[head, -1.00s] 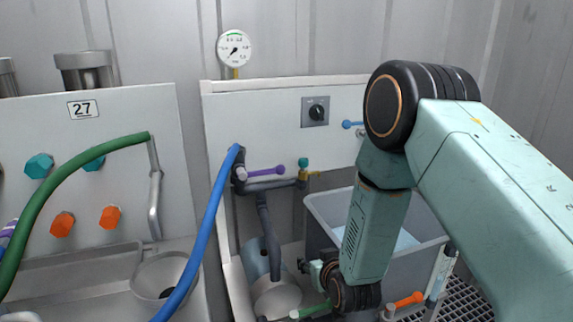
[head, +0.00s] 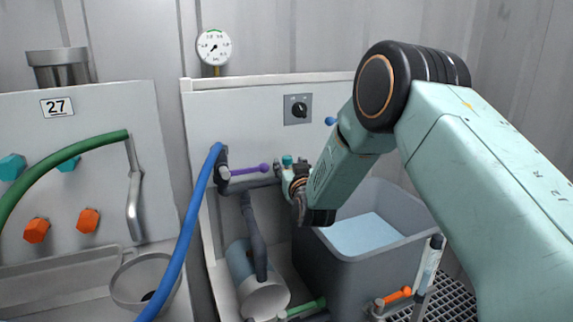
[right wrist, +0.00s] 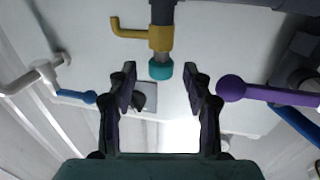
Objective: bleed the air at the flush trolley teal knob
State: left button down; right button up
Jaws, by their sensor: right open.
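The teal knob (head: 287,160) sits on top of a small brass valve on the trolley's pipe in the head view. In the right wrist view the teal knob (right wrist: 161,70) shows below a brass fitting (right wrist: 159,37) with a side spout. My right gripper (right wrist: 160,82) is open, with one finger on either side of the knob's line and nothing between them that I can see held. In the head view the right gripper (head: 290,180) is beside the valve and partly covers it. My left gripper does not show.
A purple-handled lever (head: 250,170) is close left of the valve and also shows in the right wrist view (right wrist: 265,92). A blue hose (head: 190,235) runs down at left. A grey tub (head: 345,268) with pale liquid stands below my right arm. A black switch (head: 299,109) is above.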

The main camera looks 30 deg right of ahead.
aim_at(288, 162)
jog(key=shift+b+x, duration=0.35)
jog(key=shift+x, duration=1.25)
grip_shut()
